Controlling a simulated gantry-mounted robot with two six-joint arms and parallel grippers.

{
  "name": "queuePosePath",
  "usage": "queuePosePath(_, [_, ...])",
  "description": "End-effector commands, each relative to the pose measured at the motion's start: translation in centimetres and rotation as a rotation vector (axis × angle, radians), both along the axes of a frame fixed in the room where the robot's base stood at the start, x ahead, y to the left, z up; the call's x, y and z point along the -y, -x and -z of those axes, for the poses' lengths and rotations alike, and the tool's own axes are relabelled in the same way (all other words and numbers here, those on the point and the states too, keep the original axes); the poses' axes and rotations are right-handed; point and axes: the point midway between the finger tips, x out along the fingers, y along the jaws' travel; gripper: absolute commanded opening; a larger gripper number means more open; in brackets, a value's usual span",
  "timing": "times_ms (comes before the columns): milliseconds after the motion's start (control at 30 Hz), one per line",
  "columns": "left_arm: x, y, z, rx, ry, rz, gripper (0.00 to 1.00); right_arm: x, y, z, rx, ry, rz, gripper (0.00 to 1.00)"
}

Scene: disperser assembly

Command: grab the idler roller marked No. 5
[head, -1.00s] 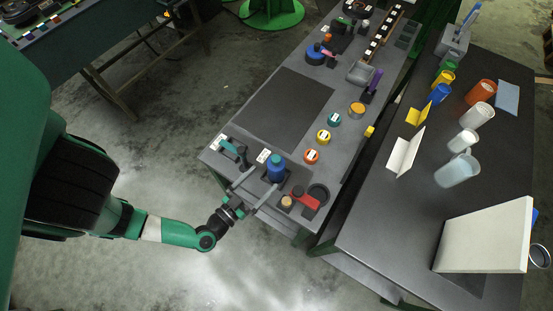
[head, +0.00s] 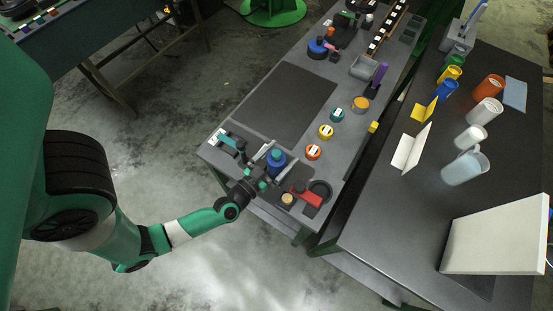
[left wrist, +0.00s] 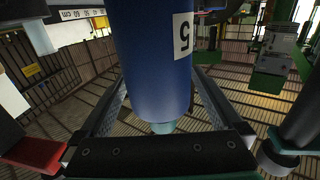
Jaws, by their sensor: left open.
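The idler roller marked No. 5 is a blue upright cylinder with a teal top (head: 276,163) near the front end of the grey workbench. My left gripper (head: 273,166) is open, with one finger on each side of the roller. The wrist view shows both fingers beside it, with gaps visible; contact cannot be made out. My right gripper is not in view.
A teal tool (head: 228,140) stands left of the roller. A red part (head: 308,196) and a dark ring (head: 320,190) lie close on its right. Orange-red (head: 313,152), yellow (head: 326,132) and teal (head: 337,114) round pieces stand farther back. A dark mat (head: 290,105) is bare.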

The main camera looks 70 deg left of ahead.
Motion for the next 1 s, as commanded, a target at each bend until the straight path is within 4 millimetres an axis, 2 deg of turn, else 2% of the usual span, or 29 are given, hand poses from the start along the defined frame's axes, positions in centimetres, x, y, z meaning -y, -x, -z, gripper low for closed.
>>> queuePosePath(100, [-0.77, -1.20, 0.11, 0.000, 0.000, -0.001, 1.00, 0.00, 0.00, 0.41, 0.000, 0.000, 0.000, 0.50])
queuePosePath(333, [-0.80, -1.38, 0.04, -0.002, 0.000, 0.002, 1.00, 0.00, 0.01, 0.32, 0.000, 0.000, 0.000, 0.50])
queuePosePath(867, [-0.79, -1.34, 0.04, -0.002, 0.000, 0.001, 0.05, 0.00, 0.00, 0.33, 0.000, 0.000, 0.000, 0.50])
queuePosePath(900, [-0.79, -1.34, 0.04, -0.002, 0.000, 0.001, 0.00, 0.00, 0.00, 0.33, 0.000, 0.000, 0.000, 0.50])
queuePosePath(1000, [-0.79, -1.34, 0.04, -0.002, 0.000, 0.001, 0.00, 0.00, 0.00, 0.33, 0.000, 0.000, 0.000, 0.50])
